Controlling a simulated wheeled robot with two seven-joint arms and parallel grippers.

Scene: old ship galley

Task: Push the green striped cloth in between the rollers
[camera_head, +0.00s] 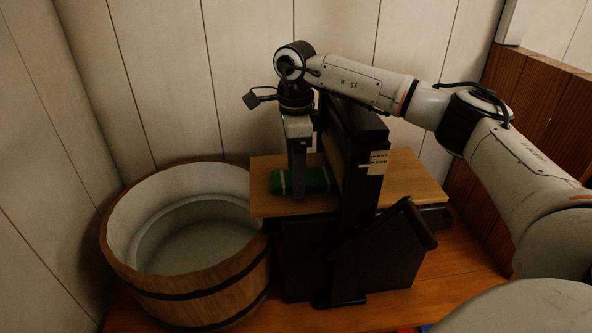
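The green cloth (316,179), with pale stripes, lies as a small folded bundle on the wooden board (268,205), left of the black wringer frame (361,190). The rollers are mostly hidden behind the frame and my arm; a brownish part that may be a roller (335,148) shows beside the frame. My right gripper (298,194) points down in front of the cloth and covers its middle. I cannot tell whether it touches the cloth, or whether its fingers are open or shut. My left gripper is not in view.
A round wooden tub (190,298) with dark hoops and a pale inside stands left of the wringer. The board continues to the right (415,180) of the frame and looks bare there. Plank walls (160,70) close off the back and left.

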